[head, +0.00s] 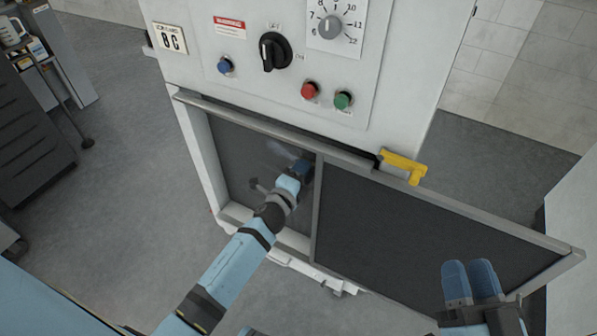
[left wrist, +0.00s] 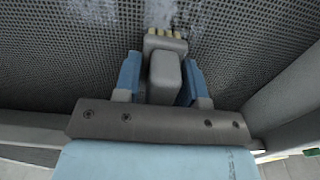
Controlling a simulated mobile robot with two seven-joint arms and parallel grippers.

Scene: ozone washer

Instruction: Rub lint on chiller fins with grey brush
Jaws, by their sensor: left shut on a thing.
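My left gripper (head: 302,168) reaches into the open left bay of the white machine. In the left wrist view its blue fingers (left wrist: 162,72) are shut on the grey brush (left wrist: 165,80). The brush's pale bristles (left wrist: 167,33) point at the dark, grid-like chiller fins (left wrist: 60,70) and seem to touch them or nearly so. Whitish lint (left wrist: 185,12) lies on the fins around and beyond the bristles, with another patch (left wrist: 95,10) to the left. In the head view my gripper mostly hides the brush. My right gripper (head: 470,268) is empty at the lower right, fingers together.
A framed dark mesh panel (head: 410,235) stands out to the right of the bay. A yellow handle (head: 403,166) sits at its upper edge. The control panel above has a black switch (head: 274,52) and coloured buttons. A dark cabinet (head: 30,135) stands at left; floor between is clear.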

